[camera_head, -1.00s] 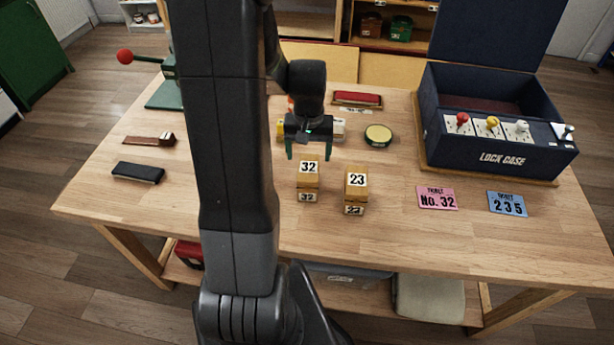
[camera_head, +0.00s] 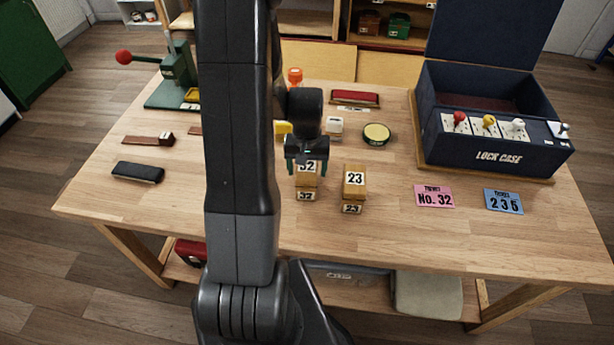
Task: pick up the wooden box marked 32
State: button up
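The wooden box marked 32 (camera_head: 306,181) stands on the table left of a like box marked 23 (camera_head: 354,183). Each has a number label on top and another on its front. My gripper (camera_head: 306,169) is over the box marked 32, pointing down, with its fingers spread and one at each side of the box top. The gripper body hides the upper part of the top label. I cannot tell whether the fingers touch the box. The box rests on the table.
The blue lock case (camera_head: 497,147) with levers stands at the right. A pink ticket (camera_head: 434,197) and a blue ticket (camera_head: 503,201) lie before it. A round tin (camera_head: 376,134) is behind the boxes. A black case (camera_head: 138,172) lies left. The table front is clear.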

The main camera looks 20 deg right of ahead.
jog(key=c, duration=1)
jog(key=shift+o, duration=0.2)
jog(key=shift+r, duration=0.15)
